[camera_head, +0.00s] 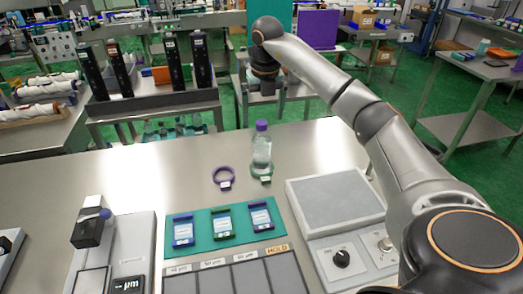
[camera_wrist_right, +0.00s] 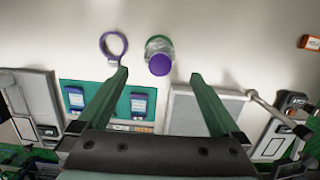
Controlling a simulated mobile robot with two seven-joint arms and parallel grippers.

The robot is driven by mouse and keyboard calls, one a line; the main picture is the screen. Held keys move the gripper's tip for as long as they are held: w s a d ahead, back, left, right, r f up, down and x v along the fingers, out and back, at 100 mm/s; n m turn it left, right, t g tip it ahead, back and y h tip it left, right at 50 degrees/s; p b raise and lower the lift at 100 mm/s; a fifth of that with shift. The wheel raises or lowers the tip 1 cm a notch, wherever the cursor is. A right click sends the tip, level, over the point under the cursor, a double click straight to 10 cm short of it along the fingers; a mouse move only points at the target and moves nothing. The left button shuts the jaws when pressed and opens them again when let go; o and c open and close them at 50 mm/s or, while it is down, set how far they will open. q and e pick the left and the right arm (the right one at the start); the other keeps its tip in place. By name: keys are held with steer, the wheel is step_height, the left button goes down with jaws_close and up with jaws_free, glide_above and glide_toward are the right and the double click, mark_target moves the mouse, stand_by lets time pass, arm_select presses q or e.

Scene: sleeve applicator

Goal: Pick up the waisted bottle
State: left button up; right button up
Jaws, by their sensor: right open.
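The waisted bottle (camera_head: 262,152) stands upright on the steel table, clear with a purple cap and a green ring and small tag at its base. In the right wrist view the bottle (camera_wrist_right: 158,50) is seen from above, its cap between the lines of the two green fingers and beyond their tips. My right gripper (camera_wrist_right: 158,76) is open and empty, apart from the bottle. In the head view the right gripper (camera_head: 265,84) is above and behind the bottle, small and partly hard to make out. My left gripper is not in view.
A purple ring (camera_head: 223,178) lies left of the bottle. A green mat (camera_head: 203,231) with several labelled cases lies in front. A grey device with a flat plate (camera_head: 335,204) stands front right. The table behind the bottle is mostly clear.

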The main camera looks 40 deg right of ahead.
mark_target(261, 136)
steer(key=f, duration=0.3)
steer(key=w+f, duration=0.1)
steer(key=f, duration=0.2)
steer(key=f+p, duration=0.1)
steer(key=f, duration=0.2)
steer(key=shift+w+d, duration=0.25)
steer(key=shift+d, duration=0.1)
steer(key=shift+c, duration=0.2)
jaws_close()
stand_by(0.3)
